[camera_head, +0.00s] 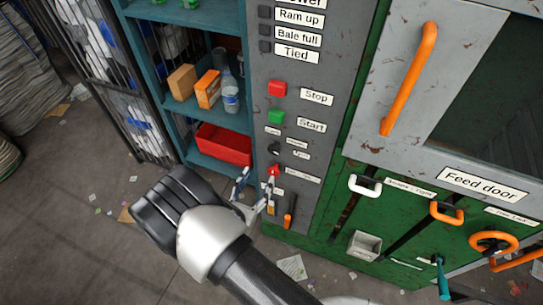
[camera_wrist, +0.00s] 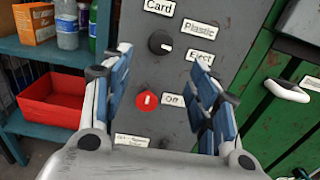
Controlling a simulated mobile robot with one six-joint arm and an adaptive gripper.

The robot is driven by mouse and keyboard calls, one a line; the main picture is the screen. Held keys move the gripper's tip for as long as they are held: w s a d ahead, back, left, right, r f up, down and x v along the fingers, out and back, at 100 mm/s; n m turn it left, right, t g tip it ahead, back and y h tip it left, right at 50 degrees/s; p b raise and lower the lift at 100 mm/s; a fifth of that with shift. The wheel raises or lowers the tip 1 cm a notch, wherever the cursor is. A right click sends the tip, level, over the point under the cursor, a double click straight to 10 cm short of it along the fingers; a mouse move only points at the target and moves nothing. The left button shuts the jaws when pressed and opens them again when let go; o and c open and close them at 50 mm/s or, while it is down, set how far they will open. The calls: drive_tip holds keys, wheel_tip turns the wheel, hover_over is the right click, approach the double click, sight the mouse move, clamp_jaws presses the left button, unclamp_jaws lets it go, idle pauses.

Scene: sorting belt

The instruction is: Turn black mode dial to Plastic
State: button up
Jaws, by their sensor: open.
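The black mode dial (camera_wrist: 157,43) sits on the grey control panel (camera_wrist: 150,70) in the wrist view, with a small white mark on its right side. Its labels are Card (camera_wrist: 160,6) at the upper left, Plastic (camera_wrist: 199,29) at the upper right and Eject (camera_wrist: 201,55) at the lower right. I cannot tell exactly which label the mark faces. In the head view the dial (camera_head: 274,149) is small, just above my fingertips. My gripper (camera_wrist: 160,82) is open and empty, its fingers spread before the panel; it also shows in the head view (camera_head: 257,176).
A red knob (camera_wrist: 146,102) with an Off label (camera_wrist: 173,100) lies below the dial, between my fingers in the picture. Red Stop (camera_head: 278,88) and green Start (camera_head: 276,116) buttons are higher up. A shelf with a red bin (camera_head: 224,145) stands left, a white handle (camera_head: 365,187) right.

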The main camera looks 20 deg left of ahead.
sight(273, 152)
drive_tip(key=w, duration=0.3)
drive_tip(key=w+b, duration=0.1)
drive_tip(key=w, duration=0.3)
drive_tip(key=w+d, duration=0.1)
drive_tip(key=w, duration=0.2)
drive_tip(key=shift+w, duration=0.3)
drive_tip(key=shift+c, duration=0.5)
drive_tip(key=c, duration=1)
